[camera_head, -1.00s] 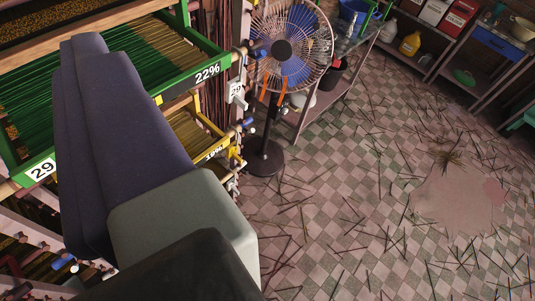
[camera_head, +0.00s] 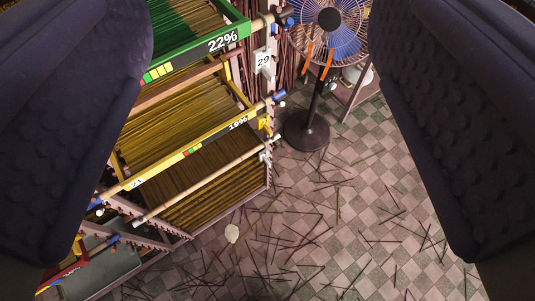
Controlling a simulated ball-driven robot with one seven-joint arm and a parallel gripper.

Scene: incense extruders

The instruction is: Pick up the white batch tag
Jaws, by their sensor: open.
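A small white tag (camera_head: 264,60) marked 29 hangs upright on the rack's post, left of the fan, in the upper middle of the view. My gripper (camera_head: 262,130) is open, with one dark padded finger at the left edge and the other at the right edge. Nothing is held.
A green-framed tray (camera_head: 210,50) marked 22% and a yellow-framed tray (camera_head: 195,147) marked 19% hold sticks at the left, with rods and knobs sticking out. A standing fan (camera_head: 329,22) is at the back. Thin sticks litter the checkered floor (camera_head: 350,200), which is otherwise open.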

